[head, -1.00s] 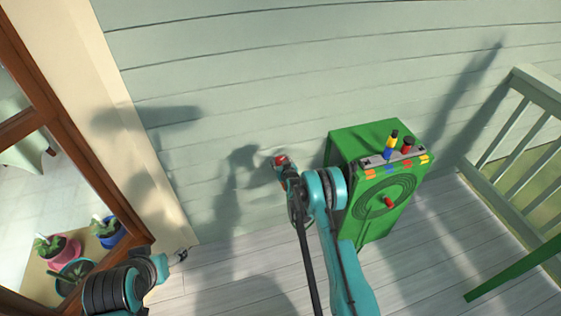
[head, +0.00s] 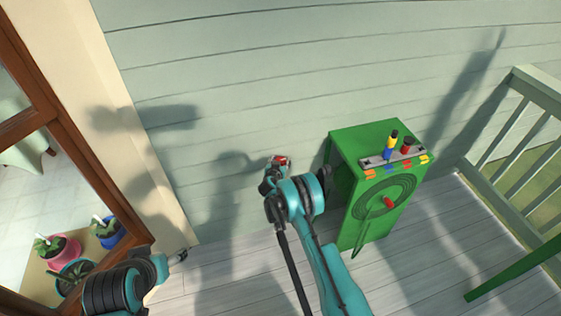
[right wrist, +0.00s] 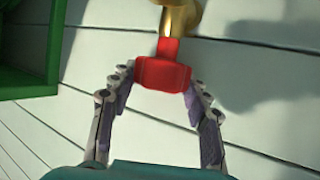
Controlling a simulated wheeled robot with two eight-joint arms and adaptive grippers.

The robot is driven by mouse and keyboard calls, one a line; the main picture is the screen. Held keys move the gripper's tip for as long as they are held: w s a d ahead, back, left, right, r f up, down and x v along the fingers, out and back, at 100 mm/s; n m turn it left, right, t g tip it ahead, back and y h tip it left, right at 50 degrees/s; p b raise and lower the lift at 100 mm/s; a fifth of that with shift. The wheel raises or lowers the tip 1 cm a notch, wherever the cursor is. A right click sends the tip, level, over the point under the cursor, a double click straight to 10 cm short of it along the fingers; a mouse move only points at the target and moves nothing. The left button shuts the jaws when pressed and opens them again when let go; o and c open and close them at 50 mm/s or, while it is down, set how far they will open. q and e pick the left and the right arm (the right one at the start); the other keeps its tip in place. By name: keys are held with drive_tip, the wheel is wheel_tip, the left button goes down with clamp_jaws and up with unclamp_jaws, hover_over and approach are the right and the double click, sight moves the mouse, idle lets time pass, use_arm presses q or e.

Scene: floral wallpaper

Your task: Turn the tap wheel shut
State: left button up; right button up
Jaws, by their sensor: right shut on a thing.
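The tap's red wheel (right wrist: 163,74) sits on a brass tap body (right wrist: 181,16) at the top of the right wrist view. In the head view the red wheel (head: 281,160) shows small against the green siding, left of the green cabinet. My right gripper (right wrist: 158,82) is shut on the wheel, one finger at each side of it. In the head view this gripper (head: 271,172) is partly hidden by its own arm. My left gripper (head: 183,254) is low at the left, away from the tap; its fingers are too small to read.
A railing (head: 520,85) is at the far right. Potted plants (head: 108,232) stand behind the window frame at left. The deck's middle is clear.

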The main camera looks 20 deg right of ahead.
drive_tip(key=shift+f, duration=0.1)
idle(0.3)
drive_tip(key=o, duration=1.2)
drive_tip(key=shift+d+n+y, duration=0.15)
drive_tip(key=shift+n+y, duration=0.45)
drive_tip(key=shift+y, duration=0.1)
drive_tip(key=shift+n+t+y, duration=0.6)
drive_tip(key=shift+n+y, duration=1)
drive_tip(key=shift+y, duration=0.2)
